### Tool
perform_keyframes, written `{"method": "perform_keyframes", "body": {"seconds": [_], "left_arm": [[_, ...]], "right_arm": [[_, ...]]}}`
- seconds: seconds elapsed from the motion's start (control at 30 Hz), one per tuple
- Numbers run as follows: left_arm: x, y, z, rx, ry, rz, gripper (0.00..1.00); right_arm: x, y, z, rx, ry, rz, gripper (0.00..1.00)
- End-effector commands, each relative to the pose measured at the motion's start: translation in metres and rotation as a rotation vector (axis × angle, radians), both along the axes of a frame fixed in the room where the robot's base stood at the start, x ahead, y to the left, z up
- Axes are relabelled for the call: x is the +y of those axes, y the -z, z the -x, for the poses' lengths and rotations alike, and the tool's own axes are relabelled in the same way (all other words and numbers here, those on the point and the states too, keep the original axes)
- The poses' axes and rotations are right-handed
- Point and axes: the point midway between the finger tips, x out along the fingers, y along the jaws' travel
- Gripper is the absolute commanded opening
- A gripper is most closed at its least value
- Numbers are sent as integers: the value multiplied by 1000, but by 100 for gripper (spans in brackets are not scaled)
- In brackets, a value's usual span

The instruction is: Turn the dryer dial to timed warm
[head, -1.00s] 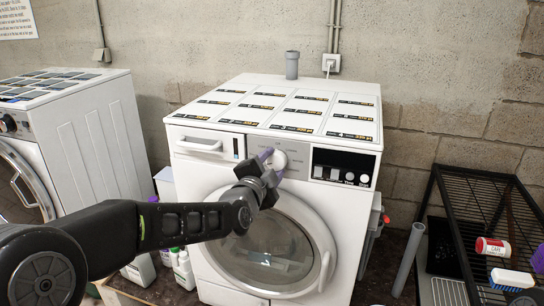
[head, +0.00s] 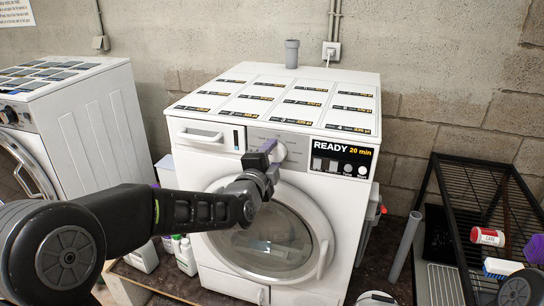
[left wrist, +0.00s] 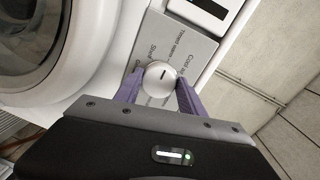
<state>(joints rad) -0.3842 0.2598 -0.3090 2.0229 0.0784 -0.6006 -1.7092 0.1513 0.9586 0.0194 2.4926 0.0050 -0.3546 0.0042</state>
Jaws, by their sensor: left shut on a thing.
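The dryer dial (head: 279,150) is a round white knob on the grey panel of the white front-loading machine (head: 345,240). My left gripper (head: 270,157) is at the dial, partly covering it in the head view. In the left wrist view the dial (left wrist: 160,72) sits between the two purple fingers of the left gripper (left wrist: 160,86), which is shut on it. A short dark mark shows on the dial face. Printed labels around it include what looks like "Timed warm" and "Cool air". The display (head: 342,160) reads "READY 20 min".
The round door (head: 270,240) lies below the dial. A second white machine (head: 95,130) stands at left. Bottles (head: 183,255) stand low between them. A black wire rack (head: 480,200) with a red-and-white container (head: 487,236) is at right.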

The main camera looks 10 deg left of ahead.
Motion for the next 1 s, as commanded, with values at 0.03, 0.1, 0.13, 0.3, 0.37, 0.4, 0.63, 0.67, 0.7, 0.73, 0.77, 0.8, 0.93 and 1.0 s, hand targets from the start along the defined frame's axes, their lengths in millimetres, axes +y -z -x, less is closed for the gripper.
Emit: {"method": "perform_keyframes", "body": {"seconds": [0.03,0.1,0.13,0.3,0.37,0.4,0.63,0.67,0.7,0.73,0.77,0.8,0.93,1.0], "left_arm": [[0,2,0,4,1,0,49],[0,2,0,4,1,0,54],[0,2,0,3,1,0,57],[0,1,0,2,0,1,69],[0,1,0,1,0,1,69],[0,0,0,1,0,1,69],[0,0,4,1,0,2,69],[1,0,7,0,0,3,69],[1,-1,10,-1,0,3,69],[1,-1,14,0,0,2,69],[1,-1,18,-1,1,2,69],[2,-1,24,0,1,3,69],[3,-3,45,0,1,4,69],[4,-4,57,-1,0,4,69]], "right_arm": [[0,0,0,0,0,0,36],[0,0,0,0,0,0,36],[0,0,0,0,0,0,36],[0,0,0,0,0,0,36],[0,0,0,0,0,0,36],[0,0,0,0,0,0,36],[0,1,0,0,0,-1,36],[0,2,0,0,0,-1,36],[0,3,0,-1,-1,-1,36],[0,3,0,-1,-1,-1,36],[0,4,0,-1,-1,-1,36],[0,5,-1,-2,-1,-2,36],[1,8,-1,-3,-1,-3,36],[1,9,-1,-3,-1,-3,36]]}}
